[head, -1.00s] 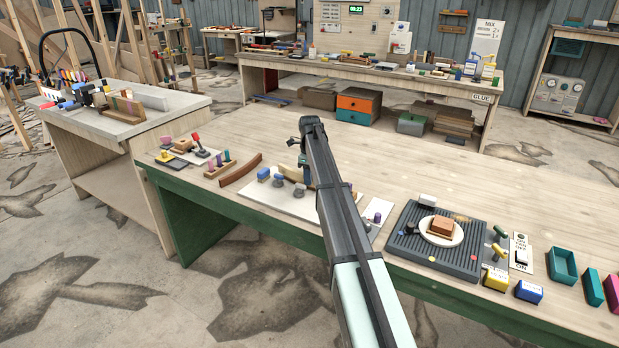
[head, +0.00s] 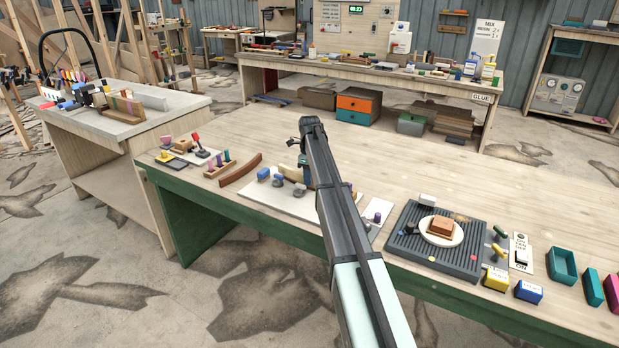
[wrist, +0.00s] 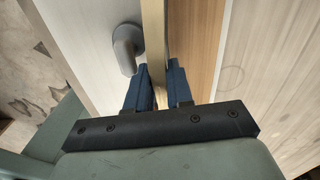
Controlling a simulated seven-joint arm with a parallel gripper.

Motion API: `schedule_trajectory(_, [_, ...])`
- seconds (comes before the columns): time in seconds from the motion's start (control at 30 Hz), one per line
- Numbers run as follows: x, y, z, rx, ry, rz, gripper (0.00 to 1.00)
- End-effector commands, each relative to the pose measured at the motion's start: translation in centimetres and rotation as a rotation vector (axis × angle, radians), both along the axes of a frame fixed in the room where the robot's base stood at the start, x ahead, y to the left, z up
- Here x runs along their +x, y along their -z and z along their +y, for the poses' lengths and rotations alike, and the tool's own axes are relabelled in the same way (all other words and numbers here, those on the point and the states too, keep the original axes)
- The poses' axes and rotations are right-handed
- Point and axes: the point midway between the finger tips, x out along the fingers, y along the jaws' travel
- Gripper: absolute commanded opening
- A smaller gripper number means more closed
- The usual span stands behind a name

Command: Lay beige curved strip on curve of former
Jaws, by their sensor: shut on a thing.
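My gripper (wrist: 155,85) has its blue fingers shut on the beige strip (wrist: 154,35), which runs up from between them in the wrist view. A tan-brown wooden surface (wrist: 194,45), which looks like the former, lies directly right of the strip there. I cannot tell whether the two touch. In the head view, a beige curved piece (head: 293,172) shows just left of my arm above a white board (head: 262,200). My arm hides the fingertips and most of the work there.
A grey rounded clamp or knob (wrist: 127,45) stands close left of the strip. A ribbed dark tray (head: 420,255) with a plate is on the right. The bench's back is clear.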

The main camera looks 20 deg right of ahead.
Motion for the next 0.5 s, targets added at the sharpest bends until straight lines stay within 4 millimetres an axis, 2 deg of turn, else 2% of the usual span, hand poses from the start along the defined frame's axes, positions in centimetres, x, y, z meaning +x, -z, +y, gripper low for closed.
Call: schedule_trajectory(0.5, [-0.01,0.99,-0.01,0.0,0.0,0.0,0.0])
